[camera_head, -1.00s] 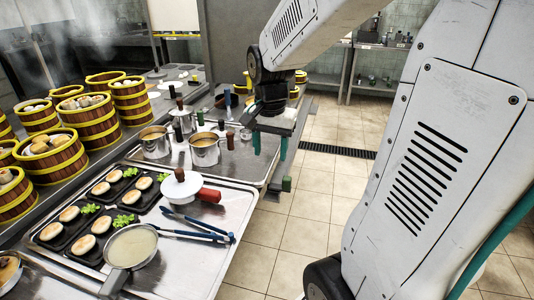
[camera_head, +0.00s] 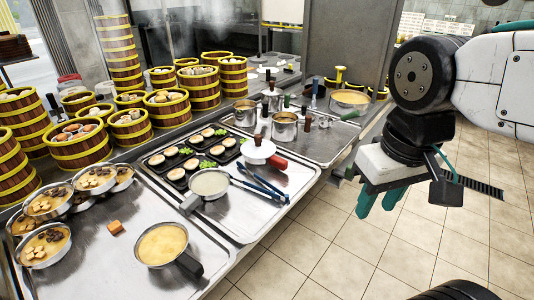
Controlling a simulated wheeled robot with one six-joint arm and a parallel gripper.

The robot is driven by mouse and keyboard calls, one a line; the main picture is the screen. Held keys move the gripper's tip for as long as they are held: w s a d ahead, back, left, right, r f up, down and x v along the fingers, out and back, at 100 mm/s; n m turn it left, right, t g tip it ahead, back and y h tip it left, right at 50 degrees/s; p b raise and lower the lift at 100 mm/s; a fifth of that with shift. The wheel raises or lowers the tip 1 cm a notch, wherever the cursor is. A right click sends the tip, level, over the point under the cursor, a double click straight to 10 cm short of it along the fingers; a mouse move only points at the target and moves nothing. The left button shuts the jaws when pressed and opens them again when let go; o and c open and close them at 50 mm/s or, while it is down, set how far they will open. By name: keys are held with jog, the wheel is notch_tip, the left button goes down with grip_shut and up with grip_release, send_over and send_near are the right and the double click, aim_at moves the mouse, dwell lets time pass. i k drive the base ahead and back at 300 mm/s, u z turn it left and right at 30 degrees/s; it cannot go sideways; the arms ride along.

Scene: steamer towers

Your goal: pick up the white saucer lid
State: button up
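The white saucer lid (camera_head: 257,152) is a round white disc with a small dark knob on top. What lies under the lid is hidden. My gripper (camera_head: 380,203) hangs to the right of the counter edge, over the tiled floor. Its two teal fingers point down and are apart, with nothing seen between them. It is well to the right of the lid and not touching it.
Blue-handled tongs (camera_head: 260,182) and a pan of pale liquid (camera_head: 209,184) lie close to the lid. Metal pots (camera_head: 285,128) stand behind it. Bamboo steamers (camera_head: 80,145) crowd the back left. A pan of yellow food (camera_head: 162,244) is at the front.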

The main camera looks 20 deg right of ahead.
aim_at(258, 148)
jog(key=z, duration=1.15)
jog(key=i, duration=1.1)
jog(key=u, duration=2.25)
